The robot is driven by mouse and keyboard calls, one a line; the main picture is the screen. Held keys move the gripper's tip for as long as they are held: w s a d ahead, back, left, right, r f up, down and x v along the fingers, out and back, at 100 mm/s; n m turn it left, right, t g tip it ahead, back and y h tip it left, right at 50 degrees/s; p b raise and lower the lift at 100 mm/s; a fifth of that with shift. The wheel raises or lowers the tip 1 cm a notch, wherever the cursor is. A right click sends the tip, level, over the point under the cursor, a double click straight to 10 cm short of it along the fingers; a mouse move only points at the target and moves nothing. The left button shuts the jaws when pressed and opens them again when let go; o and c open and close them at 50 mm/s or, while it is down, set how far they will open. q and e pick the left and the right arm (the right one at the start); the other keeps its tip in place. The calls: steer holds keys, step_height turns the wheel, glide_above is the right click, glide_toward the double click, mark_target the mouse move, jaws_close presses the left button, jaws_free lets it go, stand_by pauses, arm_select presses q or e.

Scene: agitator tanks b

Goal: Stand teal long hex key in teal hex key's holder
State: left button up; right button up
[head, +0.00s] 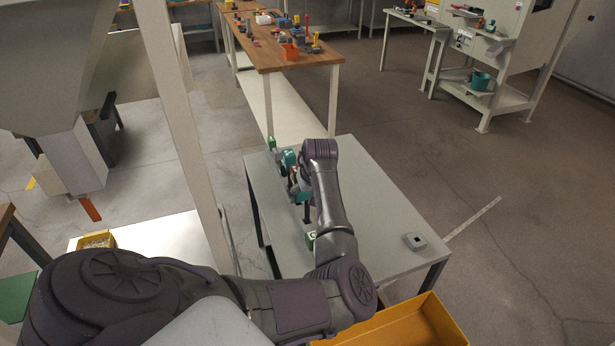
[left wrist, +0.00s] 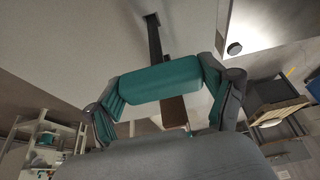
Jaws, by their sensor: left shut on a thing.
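My left gripper (head: 300,190) is over the grey table, partly hidden behind its own arm. In the left wrist view the gripper (left wrist: 160,88) is shut on a teal bar, the handle of the teal long hex key (left wrist: 160,80), held crosswise between the fingertips. A dark shaft (left wrist: 154,42) runs from the handle toward the pale surface, ending by a small dark square. In the head view the dark shaft (head: 306,213) points down below the teal part. I cannot tell whether its tip touches anything. I cannot make out the teal hex key's holder. My right gripper is out of view.
A yellow bin (head: 440,320) is in front. The table's right half is mostly clear.

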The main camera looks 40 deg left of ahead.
arm_select(q)
steer(key=o, duration=1.7)
steer(key=v, duration=1.2)
